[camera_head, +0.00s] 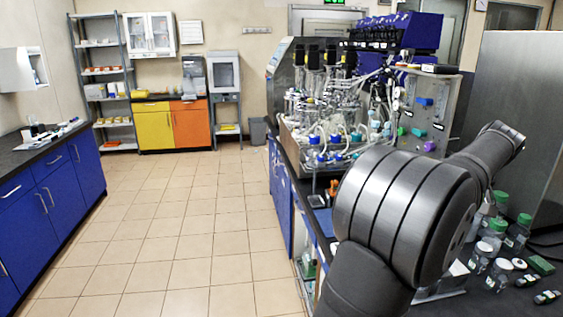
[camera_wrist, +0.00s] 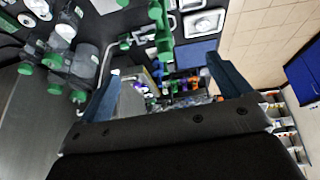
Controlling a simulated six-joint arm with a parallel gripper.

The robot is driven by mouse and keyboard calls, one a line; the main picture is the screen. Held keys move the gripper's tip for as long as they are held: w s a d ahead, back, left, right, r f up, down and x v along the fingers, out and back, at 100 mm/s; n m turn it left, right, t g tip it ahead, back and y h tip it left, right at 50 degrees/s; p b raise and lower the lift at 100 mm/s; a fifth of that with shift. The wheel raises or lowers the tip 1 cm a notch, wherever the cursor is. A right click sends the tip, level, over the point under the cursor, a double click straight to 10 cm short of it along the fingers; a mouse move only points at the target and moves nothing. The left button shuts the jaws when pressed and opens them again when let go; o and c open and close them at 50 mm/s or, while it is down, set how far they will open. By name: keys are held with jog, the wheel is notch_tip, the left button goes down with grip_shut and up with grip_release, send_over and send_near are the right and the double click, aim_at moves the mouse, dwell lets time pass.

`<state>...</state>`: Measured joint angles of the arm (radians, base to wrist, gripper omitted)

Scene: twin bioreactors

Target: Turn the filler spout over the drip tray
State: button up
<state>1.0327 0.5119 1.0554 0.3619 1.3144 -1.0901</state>
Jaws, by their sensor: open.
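My gripper (camera_wrist: 163,66) shows in the wrist view with its two blue-grey fingers spread wide and nothing held between them. A thin pale bent pipe (camera_wrist: 125,43), possibly the filler spout, lies beyond the left finger, apart from it. A shiny square metal tray with a pale rim (camera_wrist: 203,22), possibly the drip tray, lies to the right of the pipe, near the top edge. I cannot tell for sure which parts are the spout and tray. In the head view my arm hides my gripper and much of the bench around it.
Green-capped bottles (camera_head: 496,228) stand on the dark bench right of my arm; several also show in the wrist view (camera_wrist: 60,45). A green object (camera_wrist: 161,30) stands between pipe and tray. A blue mat (camera_wrist: 196,54) lies below the tray. Bioreactor glassware (camera_head: 320,110) stands behind my arm.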

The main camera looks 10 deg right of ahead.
jog(key=c, duration=1)
jog(key=s+a+f+n+g+h, duration=0.35)
jog(key=f+g, duration=0.25)
jog(key=f, duration=0.3)
jog(key=s+a+f+n+g+h, duration=0.25)
jog(key=a+f+g, duration=0.3)
jog(key=f, duration=0.35)
jog(key=shift+c, duration=0.2)
jog(key=w+a+n+t+h, duration=0.7)
jog(key=w+n+h, duration=0.3)
jog(key=n+h, duration=0.15)
jog(key=shift+g, duration=0.25)
jog(key=d, duration=1.7)
jog(key=shift+r, duration=0.25)
jog(key=shift+a, duration=0.1)
grip_shut()
